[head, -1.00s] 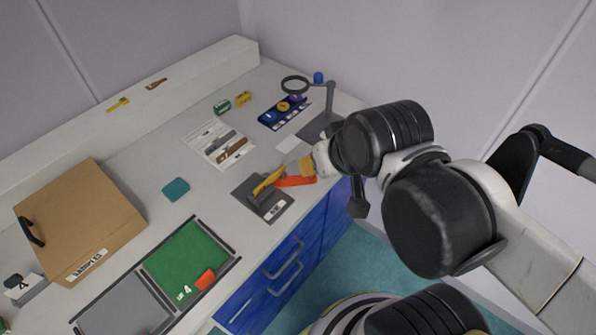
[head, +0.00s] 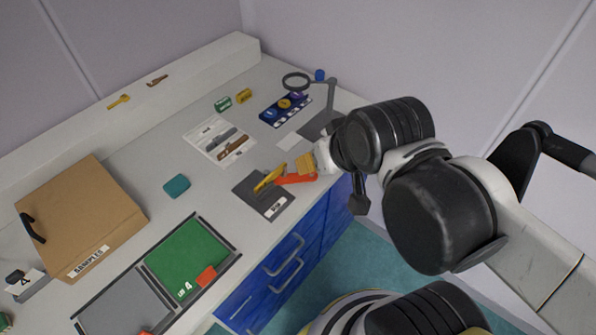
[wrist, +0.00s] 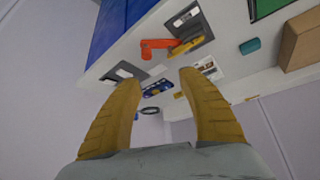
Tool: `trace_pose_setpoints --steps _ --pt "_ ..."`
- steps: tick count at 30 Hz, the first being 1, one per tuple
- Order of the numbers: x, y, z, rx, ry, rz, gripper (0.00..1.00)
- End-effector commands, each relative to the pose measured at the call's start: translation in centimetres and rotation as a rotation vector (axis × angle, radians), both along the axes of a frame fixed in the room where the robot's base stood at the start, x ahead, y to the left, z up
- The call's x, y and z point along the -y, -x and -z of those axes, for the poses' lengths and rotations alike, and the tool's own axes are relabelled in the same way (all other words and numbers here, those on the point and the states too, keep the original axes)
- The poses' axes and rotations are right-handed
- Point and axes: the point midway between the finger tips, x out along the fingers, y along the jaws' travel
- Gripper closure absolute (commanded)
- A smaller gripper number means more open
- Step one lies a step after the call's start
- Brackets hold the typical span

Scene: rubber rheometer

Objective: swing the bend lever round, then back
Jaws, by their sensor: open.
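The bend lever is an orange-red arm (head: 297,179) on a dark grey labelled plate (head: 246,189) near the bench's front edge. It points right, toward the edge, beside a yellow bar (head: 270,178) on the same plate. In the wrist view the lever (wrist: 160,44) and yellow bar (wrist: 188,47) lie beyond my fingertips. My gripper (head: 305,165) is just behind the lever's outer end in the head view; its yellow fingers (wrist: 161,78) are spread and empty in the wrist view. I cannot tell whether a finger touches the lever.
A magnifier stand (head: 329,105) is behind my gripper at the bench's right end. A blue panel (head: 284,111), a white sheet (head: 218,139), a teal block (head: 177,187), a green tray (head: 187,258) and a cardboard box (head: 80,217) stand farther left. Blue drawers (head: 264,284) are below.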

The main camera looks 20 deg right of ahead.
Motion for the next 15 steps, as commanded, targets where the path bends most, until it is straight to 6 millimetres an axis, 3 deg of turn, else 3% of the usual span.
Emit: trace_pose_setpoints --steps 5,9,15 --pt "0.3 -1.3 -0.6 -0.06 -0.01 0.024 0.51" --pt "1.0 -3.9 -0.8 -0.183 -0.03 0.072 0.51" --pt "2.2 -8.0 1.0 -0.383 -0.058 0.157 0.51"
